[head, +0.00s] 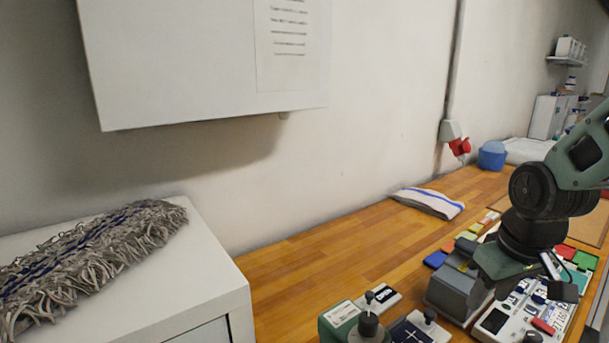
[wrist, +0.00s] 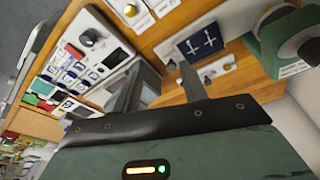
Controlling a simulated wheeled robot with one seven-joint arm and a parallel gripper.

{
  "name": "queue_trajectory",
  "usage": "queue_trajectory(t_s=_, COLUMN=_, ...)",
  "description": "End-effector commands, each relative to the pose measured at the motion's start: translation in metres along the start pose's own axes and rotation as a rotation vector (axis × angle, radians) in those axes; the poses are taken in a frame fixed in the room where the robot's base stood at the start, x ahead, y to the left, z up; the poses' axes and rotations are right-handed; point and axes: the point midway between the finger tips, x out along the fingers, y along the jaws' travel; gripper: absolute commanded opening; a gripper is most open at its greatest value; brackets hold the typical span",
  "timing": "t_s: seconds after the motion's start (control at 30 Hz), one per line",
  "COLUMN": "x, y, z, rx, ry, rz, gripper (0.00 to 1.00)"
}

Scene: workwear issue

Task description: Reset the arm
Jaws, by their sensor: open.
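My arm comes in from the right in the head view, with my gripper (head: 562,268) low over the workbench (head: 320,255). In the wrist view my gripper (wrist: 165,82) shows two dark fingers spread apart with nothing between them. A grey box-shaped device (head: 458,292) stands on the bench just left of my gripper. A white panel with labels, buttons and small coloured parts (head: 512,318) lies under and beside my gripper; it also shows in the wrist view (wrist: 90,62). I cannot tell whether my fingers touch anything.
A green-and-white device with a dark knob (head: 340,315) and a dark blue plate with white marks (head: 412,330) sit at the front. A folded cloth (head: 428,202) and blue tub (head: 492,155) lie farther back. A grey mop head (head: 95,255) lies on a white cabinet (head: 205,265).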

Motion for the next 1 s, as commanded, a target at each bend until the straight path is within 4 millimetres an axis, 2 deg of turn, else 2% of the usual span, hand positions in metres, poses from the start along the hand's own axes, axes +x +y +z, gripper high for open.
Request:
queue_trajectory(t_s=0.03, x=-0.001, y=0.003, z=0.013, rx=0.053, ry=0.008, rz=0.004, gripper=0.43)
queue_trajectory(t_s=0.2, x=0.001, y=0.007, z=0.053, rx=0.234, ry=0.035, rz=0.013, gripper=0.43)
queue_trajectory(t_s=0.3, x=-0.004, y=-0.030, z=0.049, rx=0.130, ry=0.013, rz=-0.020, gripper=0.43)
queue_trajectory(t_s=0.47, x=-0.012, y=-0.083, z=0.059, rx=-0.024, ry=-0.031, rz=-0.063, gripper=0.43)
queue_trajectory(t_s=0.57, x=-0.020, y=-0.119, z=0.072, rx=-0.136, ry=-0.062, rz=-0.087, gripper=0.43)
queue_trajectory(t_s=0.7, x=-0.032, y=-0.165, z=0.099, rx=-0.298, ry=-0.111, rz=-0.113, gripper=0.43)
queue_trajectory(t_s=0.83, x=-0.041, y=-0.193, z=0.123, rx=-0.412, ry=-0.147, rz=-0.125, gripper=0.43)
queue_trajectory(t_s=1.0, x=-0.044, y=-0.201, z=0.132, rx=-0.451, ry=-0.161, rz=-0.128, gripper=0.43)
